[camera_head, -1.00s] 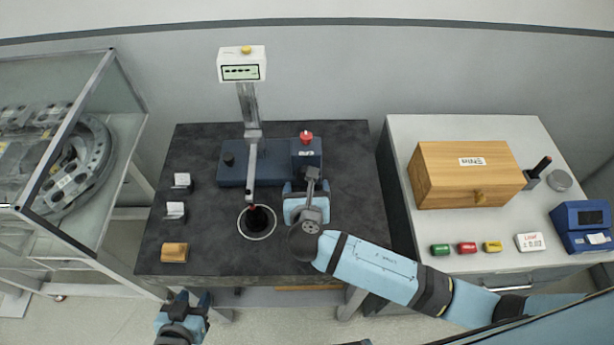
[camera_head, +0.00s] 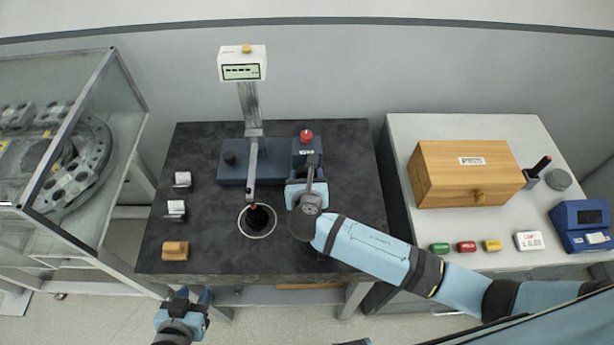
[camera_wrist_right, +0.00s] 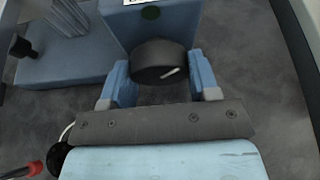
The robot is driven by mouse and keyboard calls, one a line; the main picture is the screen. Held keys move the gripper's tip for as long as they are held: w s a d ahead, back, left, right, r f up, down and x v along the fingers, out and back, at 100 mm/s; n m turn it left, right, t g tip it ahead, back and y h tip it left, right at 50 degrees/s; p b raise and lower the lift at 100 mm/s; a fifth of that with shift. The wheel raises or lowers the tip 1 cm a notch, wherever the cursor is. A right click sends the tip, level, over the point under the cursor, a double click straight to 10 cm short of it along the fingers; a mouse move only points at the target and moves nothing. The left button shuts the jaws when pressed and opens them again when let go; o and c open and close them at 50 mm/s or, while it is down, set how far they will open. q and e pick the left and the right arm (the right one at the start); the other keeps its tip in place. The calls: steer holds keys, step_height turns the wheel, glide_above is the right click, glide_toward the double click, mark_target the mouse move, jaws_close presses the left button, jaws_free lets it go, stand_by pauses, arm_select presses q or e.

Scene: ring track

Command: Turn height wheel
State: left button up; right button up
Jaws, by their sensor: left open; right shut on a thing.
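The height wheel is a dark round knob with a white mark, seen in the right wrist view (camera_wrist_right: 160,62) on the front of a blue box. My right gripper (camera_wrist_right: 160,84) is shut on this wheel, with one blue finger on each side of it. In the head view my right gripper (camera_head: 307,185) is in front of the blue gauge base (camera_head: 268,166) and hides the wheel. The gauge has a column with a display (camera_head: 242,65) whose digits are too small to read. My left gripper (camera_head: 183,302) is open and empty, low in front of the dark table.
On the dark table (camera_head: 340,150) are a ring-edged round hole (camera_head: 257,220) under the probe, two small silver blocks and a brass block (camera_head: 175,250) at left. A red button (camera_head: 306,136) tops the base. The right bench holds a wooden box (camera_head: 465,175).

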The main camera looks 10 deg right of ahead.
steer(key=shift+m+y+p, duration=0.3)
steer(key=shift+m+p, duration=0.15)
steer(key=shift+m, duration=0.05)
steer(key=shift+d+m+y, duration=0.1)
steer(key=shift+m+y, duration=0.3)
steer(key=shift+m, duration=0.1)
steer(key=shift+f+m+t+y, duration=0.15)
steer(key=shift+m+t+y, duration=0.25)
steer(key=shift+m+y, duration=0.45)
steer(key=shift+m+y+b, duration=0.25)
steer(key=shift+m+b, duration=0.3)
steer(key=shift+m, duration=0.2)
steer(key=o, duration=0.9)
